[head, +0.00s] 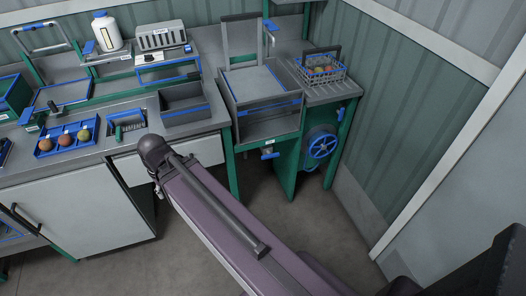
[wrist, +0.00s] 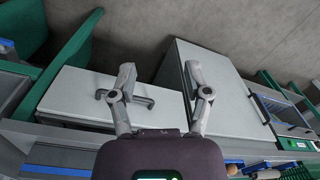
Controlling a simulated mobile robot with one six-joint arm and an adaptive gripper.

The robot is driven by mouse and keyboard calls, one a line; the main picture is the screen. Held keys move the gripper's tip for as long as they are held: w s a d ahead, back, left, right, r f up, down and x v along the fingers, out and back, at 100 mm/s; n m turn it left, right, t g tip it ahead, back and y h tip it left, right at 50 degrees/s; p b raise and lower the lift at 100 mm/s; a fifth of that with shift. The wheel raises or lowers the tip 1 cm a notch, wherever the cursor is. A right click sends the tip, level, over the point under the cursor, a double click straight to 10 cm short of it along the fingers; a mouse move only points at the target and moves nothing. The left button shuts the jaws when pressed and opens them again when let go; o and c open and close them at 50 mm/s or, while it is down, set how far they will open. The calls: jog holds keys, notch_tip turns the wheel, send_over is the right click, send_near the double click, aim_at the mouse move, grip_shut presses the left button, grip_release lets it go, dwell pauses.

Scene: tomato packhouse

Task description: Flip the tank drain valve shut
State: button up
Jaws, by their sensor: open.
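The drain valve (head: 269,153) shows in the head view as a small blue lever under the front of the grey tank (head: 258,132). The lever looks roughly level and sticks out sideways. The tank stands on green legs right of the counter. My gripper (wrist: 160,76) is open and empty in the wrist view, its two fingers wide apart over a white drawer front. In the head view my arm reaches in from the lower right and ends left of the valve, hiding most of the gripper. The valve does not show clearly in the wrist view.
A white drawer (wrist: 88,100) with a dark handle and a cabinet door (wrist: 225,90) lie before my gripper. Floor in front of the tank is clear.

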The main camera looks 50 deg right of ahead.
jog(key=w+d+f+m+t+y+b, duration=0.3)
jog(key=w+d+f+m+y+b, duration=0.15)
jog(key=d+f+b, duration=0.8)
jog(key=m+t+h+b, duration=0.6)
jog(key=m+t+b, duration=0.9)
jog(key=b, duration=2.5)
send_near(272, 157)
jog(key=s, duration=0.3)
jog(key=shift+w+f, duration=0.1)
jog(key=shift+w, duration=0.15)
jog(key=w, duration=1.3)
jog(key=shift+w+d+r+p, duration=0.2)
jog(key=shift+w+d+p, duration=0.2)
grip_shut()
